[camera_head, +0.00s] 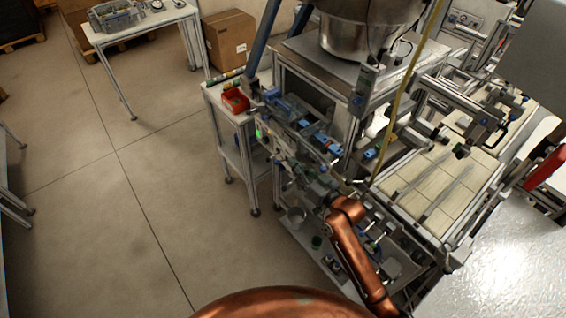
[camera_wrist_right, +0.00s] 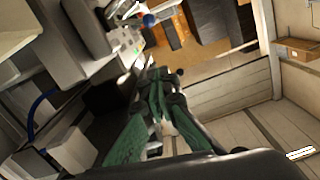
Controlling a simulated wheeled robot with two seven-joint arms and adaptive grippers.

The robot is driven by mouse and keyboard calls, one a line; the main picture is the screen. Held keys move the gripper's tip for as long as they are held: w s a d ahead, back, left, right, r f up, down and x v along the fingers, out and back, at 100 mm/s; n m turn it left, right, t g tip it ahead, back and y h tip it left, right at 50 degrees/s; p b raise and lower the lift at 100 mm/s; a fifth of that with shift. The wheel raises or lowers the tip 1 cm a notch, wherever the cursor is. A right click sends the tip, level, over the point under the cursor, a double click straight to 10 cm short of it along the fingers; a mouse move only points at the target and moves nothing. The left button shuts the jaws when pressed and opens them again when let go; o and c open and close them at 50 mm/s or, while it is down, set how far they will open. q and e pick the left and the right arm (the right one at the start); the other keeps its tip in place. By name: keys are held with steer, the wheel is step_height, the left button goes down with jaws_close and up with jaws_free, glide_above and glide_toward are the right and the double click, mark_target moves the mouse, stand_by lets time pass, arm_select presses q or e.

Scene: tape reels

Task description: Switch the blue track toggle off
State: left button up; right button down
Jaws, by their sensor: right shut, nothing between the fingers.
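A blue round knob (camera_wrist_right: 149,20), which may be the blue track toggle, shows in the right wrist view near the top, beside a grey panel (camera_wrist_right: 120,40) with small lights. I cannot tell its on or off position. My right gripper (camera_wrist_right: 157,78) has green fingers, shut and empty, pointing up the picture toward the panel, with the knob beyond the tips and apart from them. In the head view the right gripper (camera_head: 314,183) is small and dark against the machine's front side, so the toggle cannot be made out there. My left gripper is not in view.
The machine has a slatted conveyor (camera_head: 440,185) at right and a steel hopper (camera_head: 355,35) above. A red bin (camera_head: 236,100) stands on a side table. A cardboard box (camera_head: 230,38) is on the floor behind. Open floor lies at left.

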steer(key=w+a+f, duration=0.4)
steer(key=shift+w, duration=0.25)
steer(key=shift+f, duration=0.15)
